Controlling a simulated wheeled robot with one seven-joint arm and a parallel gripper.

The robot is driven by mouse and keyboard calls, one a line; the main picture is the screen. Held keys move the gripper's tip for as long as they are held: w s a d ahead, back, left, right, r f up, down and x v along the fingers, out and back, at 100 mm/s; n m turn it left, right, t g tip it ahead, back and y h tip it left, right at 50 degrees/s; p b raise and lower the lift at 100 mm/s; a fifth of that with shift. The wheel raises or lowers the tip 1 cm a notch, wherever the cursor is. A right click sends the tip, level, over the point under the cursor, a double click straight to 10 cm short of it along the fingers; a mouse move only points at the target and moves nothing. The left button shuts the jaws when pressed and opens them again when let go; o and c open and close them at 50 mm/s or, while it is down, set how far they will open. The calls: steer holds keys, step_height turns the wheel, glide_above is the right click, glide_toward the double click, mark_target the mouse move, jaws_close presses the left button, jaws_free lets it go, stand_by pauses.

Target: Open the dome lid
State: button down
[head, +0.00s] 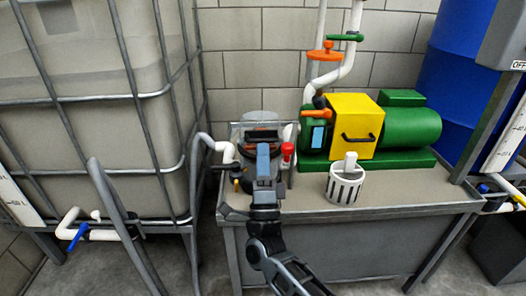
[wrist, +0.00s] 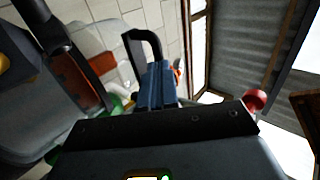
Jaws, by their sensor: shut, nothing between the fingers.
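The filter housing (head: 243,180) is a rounded grey vessel at the left end of the grey bench, with a clear, pale-edged lid (head: 240,128) on top. A dark bar and a brownish-red part show under or at the lid; my gripper hides much of the front. I cannot tell whether the lid is raised. My gripper (head: 263,152) has blue fingers, shut and empty, in front of the housing. In the wrist view the blue fingers (wrist: 158,85) reach up beside a black looped handle (wrist: 147,45); contact cannot be told. A red knob (head: 288,150) sits right of the fingers.
A green pump (head: 410,128) with a yellow guard (head: 355,125) stands right of the housing. A white slotted basket (head: 345,188) stands at the bench front. A caged tank (head: 90,120) crowds the left. Bench (head: 420,195) is clear at front right.

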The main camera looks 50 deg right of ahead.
mark_target(261, 130)
steer(key=shift+g+y, duration=0.4)
steer(key=shift+y, duration=0.1)
steer(key=r+p, duration=0.2)
steer(key=d+r+p, duration=0.1)
steer(key=r, duration=0.1)
steer(key=shift+w+r, duration=0.1)
steer(key=shift+w, duration=0.3)
